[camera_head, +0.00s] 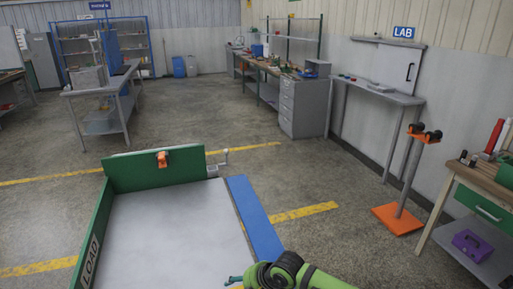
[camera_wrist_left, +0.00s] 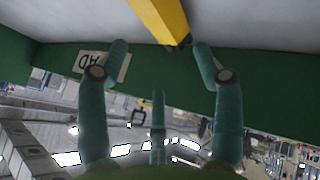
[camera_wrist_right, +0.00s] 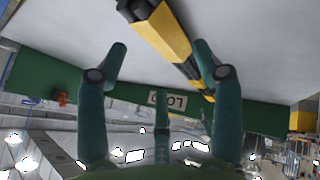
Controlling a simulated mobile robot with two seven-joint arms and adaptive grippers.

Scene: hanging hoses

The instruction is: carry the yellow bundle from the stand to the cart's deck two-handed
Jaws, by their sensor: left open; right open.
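The yellow bundle, dark hoses in a yellow wrap, shows in the right wrist view (camera_wrist_right: 166,32) and left wrist view (camera_wrist_left: 165,17). It lies over the cart's grey deck (camera_head: 170,225), near a green wall; whether it touches the deck I cannot tell. It is not seen in the head view. My right gripper (camera_wrist_right: 160,49) is open, its fingertips on either side of the bundle's line. My left gripper (camera_wrist_left: 160,50) is open, with one bundle end between or just beyond its fingertips. The stand (camera_head: 402,185), with orange base and orange top holders, is empty at right.
The deck has green walls (camera_head: 155,171), an orange block (camera_head: 162,159) on the far one and a blue strip (camera_head: 254,215) along its right side. A wooden bench (camera_head: 490,178) stands at far right. Open floor lies beyond the cart.

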